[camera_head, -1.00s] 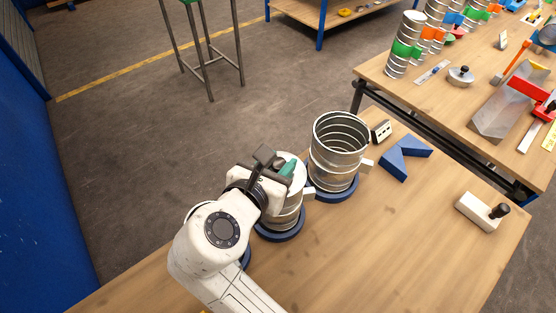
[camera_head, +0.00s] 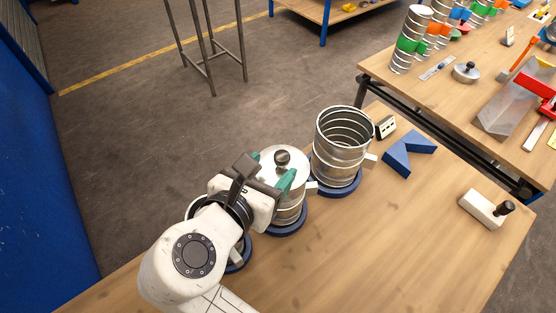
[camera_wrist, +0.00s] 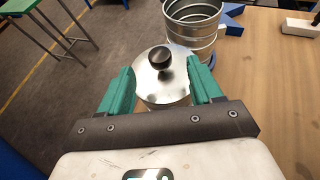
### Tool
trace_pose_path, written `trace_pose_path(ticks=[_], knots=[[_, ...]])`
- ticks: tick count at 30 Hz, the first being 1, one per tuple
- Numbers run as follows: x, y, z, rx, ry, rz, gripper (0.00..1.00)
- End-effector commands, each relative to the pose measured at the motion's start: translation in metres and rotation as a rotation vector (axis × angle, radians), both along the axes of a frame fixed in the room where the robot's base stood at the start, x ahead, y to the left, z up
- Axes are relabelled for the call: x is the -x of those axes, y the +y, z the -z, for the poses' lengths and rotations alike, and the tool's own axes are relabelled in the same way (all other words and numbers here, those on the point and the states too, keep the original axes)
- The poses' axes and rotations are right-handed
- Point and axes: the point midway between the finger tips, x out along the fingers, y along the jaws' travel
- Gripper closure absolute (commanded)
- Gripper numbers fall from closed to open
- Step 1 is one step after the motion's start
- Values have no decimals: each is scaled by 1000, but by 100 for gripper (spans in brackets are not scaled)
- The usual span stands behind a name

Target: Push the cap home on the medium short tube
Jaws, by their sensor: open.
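The medium short tube (camera_head: 289,209) is a ribbed metal duct standing upright in a dark blue ring base. A shiny metal cap (camera_head: 270,163) with a dark round knob sits on its top; I cannot tell how deep it is seated. The cap also shows in the wrist view (camera_wrist: 164,82). My gripper (camera_head: 272,182) is open, with its green fingers above and to the left of the tube in the head view. In the wrist view the fingers (camera_wrist: 162,92) stand on either side of the cap, with nothing gripped.
A wider open metal tube (camera_head: 341,150) stands in a blue base just right of the capped one. Another tube (camera_head: 238,250) is mostly hidden behind my arm. A blue V-block (camera_head: 408,152) and a pale block with a black knob (camera_head: 484,208) lie to the right.

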Motion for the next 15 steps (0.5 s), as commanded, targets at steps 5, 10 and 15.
trace_pose_path(ticks=[5, 10, 15], knots=[[26, 16, -12, -3, -2, -3, 36], [40, 25, -20, -1, -2, -1, 36], [45, 27, -22, 0, 0, 1, 36]])
